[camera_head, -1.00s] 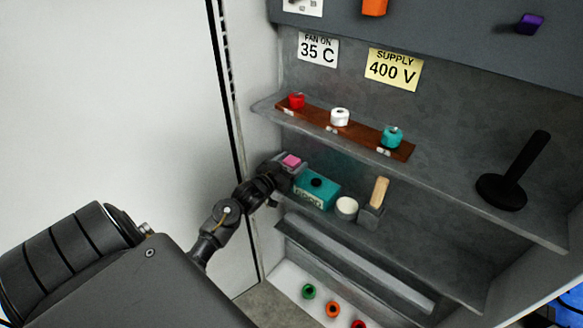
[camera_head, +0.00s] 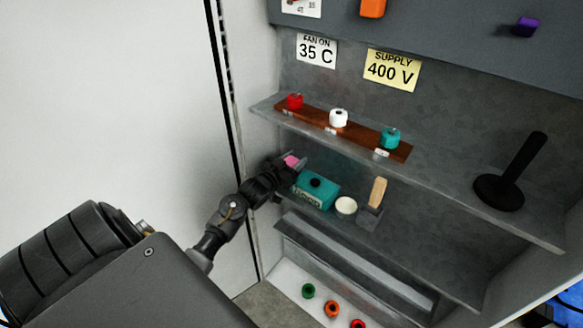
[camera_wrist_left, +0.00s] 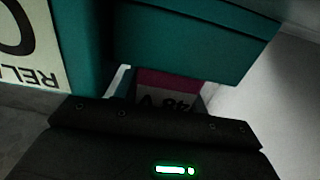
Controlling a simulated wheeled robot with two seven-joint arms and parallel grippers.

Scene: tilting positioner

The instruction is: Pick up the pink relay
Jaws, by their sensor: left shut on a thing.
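The pink relay (camera_head: 291,160) is at the left end of the middle cabinet shelf, beside the teal box. My left gripper (camera_head: 297,163) is shut on it, and the fingers hide part of it. In the left wrist view the pink relay (camera_wrist_left: 168,86) shows between the fingers, with a pale label reading 48 V. My right gripper is in neither view.
The labelled teal box (camera_head: 317,190) stands close to my left gripper. A white cup (camera_head: 346,206) and a grey block with a wooden handle (camera_head: 378,192) stand right of it. A shelf with a brown strip (camera_head: 360,138) is above.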

